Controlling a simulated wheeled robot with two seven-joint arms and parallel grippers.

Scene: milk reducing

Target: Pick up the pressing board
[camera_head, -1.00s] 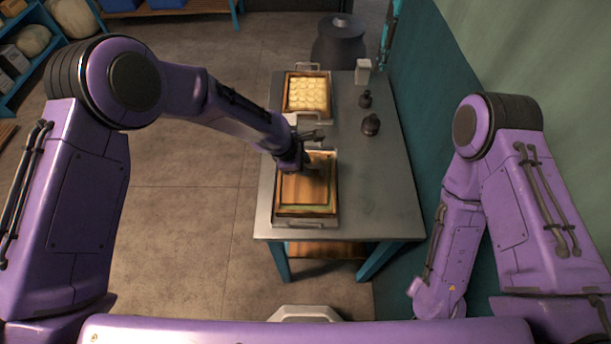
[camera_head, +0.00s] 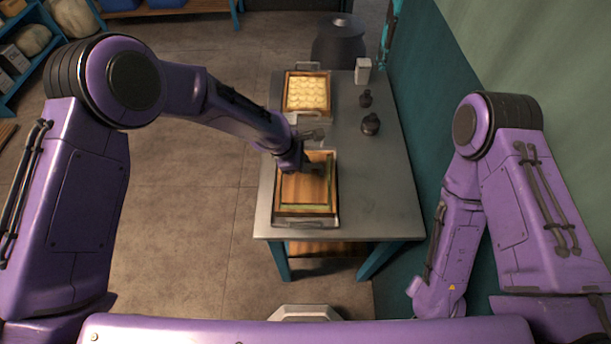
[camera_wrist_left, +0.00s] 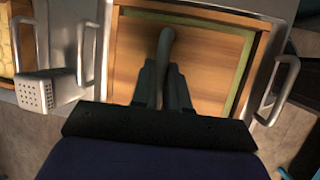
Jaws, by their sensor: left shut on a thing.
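The pressing board is a flat wooden board (camera_head: 300,190) with a grey upright handle (camera_wrist_left: 166,48). It sits inside a wooden frame with a green inner edge, in the near metal tray (camera_head: 290,222). My left gripper (camera_head: 316,169) is over the board's upper part, its fingers shut on the handle. In the left wrist view, the fingers (camera_wrist_left: 163,82) are on both sides of the handle. I cannot tell whether the board is raised off what lies beneath it. My right arm shows at the right, but its gripper is out of view.
A second tray (camera_head: 307,92) with round pale pieces stands farther back on the metal table (camera_head: 380,190). Two dark small pots (camera_head: 370,124) and a white container (camera_head: 362,71) stand to its right. The table's right part is mostly clear. A wall borders the right side.

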